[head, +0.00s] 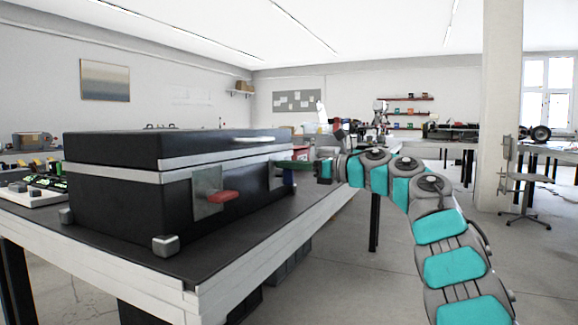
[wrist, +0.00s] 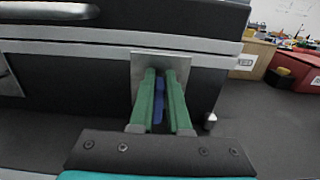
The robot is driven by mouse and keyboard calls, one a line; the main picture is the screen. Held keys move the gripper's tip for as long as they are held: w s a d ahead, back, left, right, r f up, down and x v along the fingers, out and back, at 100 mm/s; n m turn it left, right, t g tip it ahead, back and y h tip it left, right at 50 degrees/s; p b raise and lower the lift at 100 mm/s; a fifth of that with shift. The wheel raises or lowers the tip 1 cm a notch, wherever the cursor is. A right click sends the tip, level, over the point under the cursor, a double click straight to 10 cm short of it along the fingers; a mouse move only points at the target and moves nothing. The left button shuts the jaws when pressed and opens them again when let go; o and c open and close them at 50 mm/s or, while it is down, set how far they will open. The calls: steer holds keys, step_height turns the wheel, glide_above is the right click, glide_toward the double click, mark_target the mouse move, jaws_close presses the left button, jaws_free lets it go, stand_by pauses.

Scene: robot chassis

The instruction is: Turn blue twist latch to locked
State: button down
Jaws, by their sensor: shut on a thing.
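The black case (head: 120,205) with a silver band stands closed on the workbench. The blue twist latch (wrist: 158,98) sits on a grey metal plate (wrist: 143,66) on the case front. In the wrist view its blue handle points roughly up and down between the green fingers. My gripper (wrist: 162,82) is shut on the blue latch, with its fingertips close to the plate. In the head view my gripper (head: 293,166) reaches the case front from the right, and the latch is mostly hidden behind it. A red latch (head: 223,196) on its own plate sticks out sideways, nearer the head camera.
The workbench (head: 215,262) has a pale front edge and free dark surface before the case. A light handle (head: 259,139) is on the lid. Cardboard and red boxes (wrist: 293,72) stand beyond the case. Electronics (head: 35,185) lie at the left.

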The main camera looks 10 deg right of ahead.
mark_target(280, 172)
stand_by(0.7)
steer(key=shift+w+r+m+p, duration=0.1)
steer(key=shift+m+p, duration=0.5)
steer(key=shift+m, duration=0.1)
steer(key=m+p, duration=0.2)
steer(key=w+m+p, duration=0.1)
steer(key=m+p, duration=0.2)
steer(key=d+m+p, duration=0.1)
steer(key=m+p, duration=0.1)
steer(key=m, duration=0.1)
steer(key=shift+w+f+p, duration=0.15)
steer(key=shift+f+p, duration=0.05)
steer(key=shift+p, duration=0.1)
steer(key=m+p, duration=0.2)
steer(key=p, duration=0.1)
steer(key=f+m+p, duration=0.1)
steer(key=m+p, duration=0.2)
steer(key=shift+w+d, duration=0.15)
steer(key=shift+w, duration=0.05)
steer(key=shift+f+m+p, duration=0.3)
steer(key=shift+m+p, duration=0.5)
steer(key=shift+m, duration=0.1)
steer(key=shift+f+m+p, duration=0.3)
steer(key=shift+m+p, duration=0.5)
steer(key=shift+m, duration=0.1)
steer(key=shift+f, duration=0.1)
